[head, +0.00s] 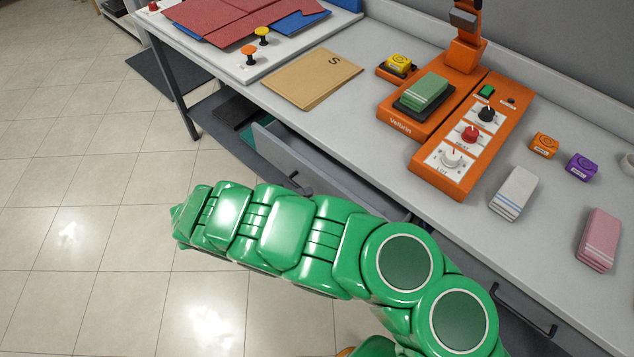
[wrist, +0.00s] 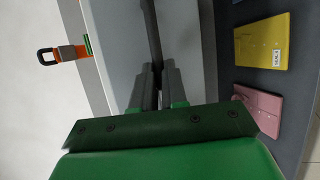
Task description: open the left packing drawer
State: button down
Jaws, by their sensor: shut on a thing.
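The left packing drawer (head: 345,190) shows in the head view under the counter edge, its grey front standing out from the counter with a gap behind it, so it is partly open. Its dark handle (head: 300,183) is partly covered by my green arm. My gripper is hidden behind the arm in the head view. In the wrist view my gripper (wrist: 165,75) is closed around the dark handle bar (wrist: 152,25), which runs along the light grey drawer front (wrist: 180,35).
The right drawer's handle (head: 525,312) is below the counter at lower right. The counter (head: 345,110) carries an orange machine (head: 480,125), a brown envelope (head: 312,78) and several small blocks. A yellow folder (wrist: 262,42) and a pink one (wrist: 258,105) lie beside the gripper. Tiled floor at left is clear.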

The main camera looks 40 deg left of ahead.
jog(key=s, duration=1.9)
jog(key=c, duration=1.2)
grip_release()
jog(key=shift+w, duration=0.1)
jog(key=shift+o, duration=0.2)
jog(key=v, duration=0.7)
jog(key=shift+s, duration=0.35)
jog(key=shift+a, duration=0.15)
jog(key=shift+s, duration=0.15)
